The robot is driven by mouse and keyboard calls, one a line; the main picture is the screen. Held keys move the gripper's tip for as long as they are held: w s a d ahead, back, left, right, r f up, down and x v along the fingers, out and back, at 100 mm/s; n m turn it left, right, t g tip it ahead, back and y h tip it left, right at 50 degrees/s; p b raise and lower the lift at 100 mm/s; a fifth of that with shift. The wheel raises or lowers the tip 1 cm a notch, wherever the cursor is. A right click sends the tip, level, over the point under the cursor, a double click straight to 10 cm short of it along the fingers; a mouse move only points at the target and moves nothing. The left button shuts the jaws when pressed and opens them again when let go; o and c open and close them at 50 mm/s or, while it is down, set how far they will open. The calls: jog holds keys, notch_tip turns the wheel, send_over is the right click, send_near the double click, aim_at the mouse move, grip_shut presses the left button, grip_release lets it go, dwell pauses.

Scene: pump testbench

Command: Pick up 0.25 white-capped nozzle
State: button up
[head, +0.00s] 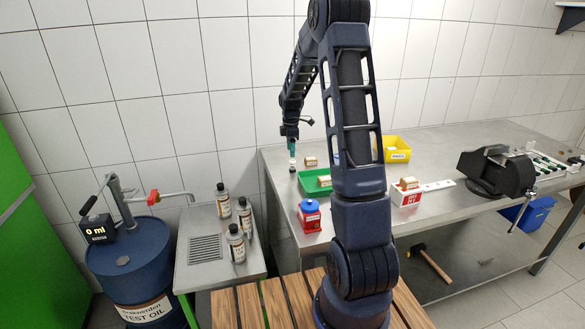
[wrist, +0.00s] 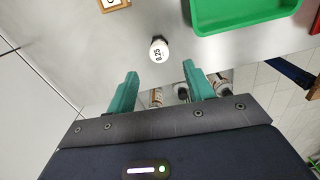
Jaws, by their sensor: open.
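The white-capped nozzle (wrist: 159,49) stands on the steel table, seen from above in the wrist view with "0.25" on its cap. In the head view the nozzle (head: 292,161) is small, near the table's far left corner. My gripper (wrist: 161,69) is open and empty, with two teal fingers apart. The nozzle lies just beyond the fingertips in the wrist view, about centred across the gap, not between the fingers. In the head view my gripper (head: 292,146) points down right above the nozzle; the exact height gap is hard to tell.
A green tray (head: 311,188) and a small wooden-looking block (head: 311,161) are close to the right of the nozzle. A red-and-blue container (head: 310,215), yellow bin (head: 398,144) and vise (head: 493,172) stand on the table. Several bottles (head: 236,243) stand on the lower bench left.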

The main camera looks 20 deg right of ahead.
aim_at(292, 161)
jog(key=f, duration=0.9)
jog(key=shift+d, duration=0.3)
jog(key=shift+r, duration=0.1)
jog(key=c, duration=1.1)
